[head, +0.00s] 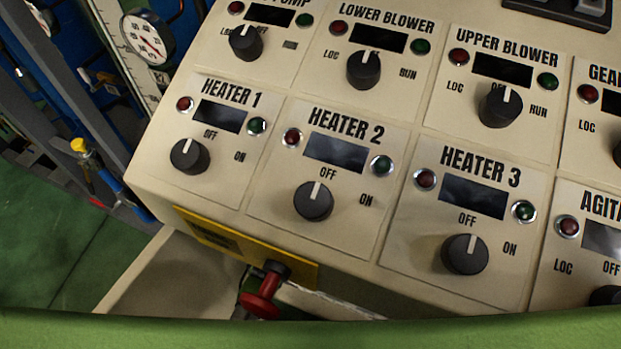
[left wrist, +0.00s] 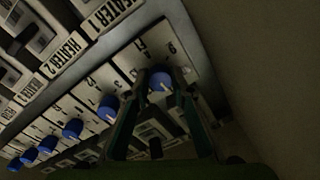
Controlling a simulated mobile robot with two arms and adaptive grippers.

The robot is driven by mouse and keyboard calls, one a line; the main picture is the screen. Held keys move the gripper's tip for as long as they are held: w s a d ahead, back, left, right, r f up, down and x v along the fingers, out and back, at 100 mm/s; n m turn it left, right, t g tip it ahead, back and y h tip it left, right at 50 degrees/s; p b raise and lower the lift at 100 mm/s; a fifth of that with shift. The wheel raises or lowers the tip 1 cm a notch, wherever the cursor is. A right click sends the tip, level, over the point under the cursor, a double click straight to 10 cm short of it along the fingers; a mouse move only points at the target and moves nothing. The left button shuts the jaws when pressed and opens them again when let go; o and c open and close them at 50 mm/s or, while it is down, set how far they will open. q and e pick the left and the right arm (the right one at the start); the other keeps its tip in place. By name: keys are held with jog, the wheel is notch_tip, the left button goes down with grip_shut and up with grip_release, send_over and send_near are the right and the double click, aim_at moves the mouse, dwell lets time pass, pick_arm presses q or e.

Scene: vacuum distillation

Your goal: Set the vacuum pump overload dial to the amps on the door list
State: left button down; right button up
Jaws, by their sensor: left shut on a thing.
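In the left wrist view my left gripper (left wrist: 160,95) is shut on a blue dial (left wrist: 160,81) with a pale pointer mark, the last one at the right end of a row. Its plate carries small figures, too dark and tilted to read fully. I cannot read a name that marks it as the vacuum pump overload dial. Other blue dials, one of them close by (left wrist: 109,108), run down to the lower left. The door list shows in neither view. Neither gripper shows in the head view, and my right gripper is in neither view.
In the head view a sloped cream panel (head: 280,180) carries several black knobs, lamps and dark displays. Below it are a yellow plate (head: 228,240) and a red handle (head: 262,297). A round gauge (head: 146,38) is at upper left; green floor (head: 50,230) lies below.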

pick_arm(q)
jog(key=shift+m, duration=0.5)
jog(key=c, duration=1.8)
grip_release()
jog(key=shift+o, duration=0.2)
jog(key=shift+s, duration=0.1)
jog(key=v, duration=1.2)
jog(key=shift+a+f, duration=0.1)
jog(key=shift+f, duration=0.05)
